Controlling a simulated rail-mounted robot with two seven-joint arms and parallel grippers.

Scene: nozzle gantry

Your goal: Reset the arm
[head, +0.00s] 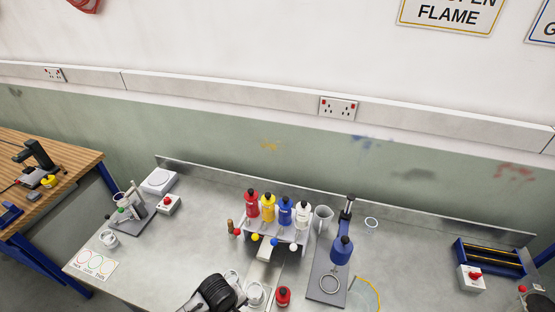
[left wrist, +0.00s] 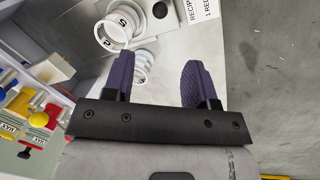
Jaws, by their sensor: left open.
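My left gripper (left wrist: 158,75) is open in the left wrist view, with its two purple fingers apart and nothing held between them. A white cup (left wrist: 140,72) shows past the left finger, beyond the fingertips; I cannot tell its exact distance. A second white cup (left wrist: 115,30) with a dark letter is further up. In the head view, a black and grey part of my left arm (head: 218,292) reaches in at the bottom, beside white cups (head: 255,293); its fingertips are not clear there. My right gripper is in neither view.
A rack holds red, yellow, blue and white bottles (head: 268,207). A blue press (head: 341,248) stands to its right. A red-capped item (head: 283,296) is close to my arm. A blue tray (head: 490,258) and button box (head: 471,278) are at right.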

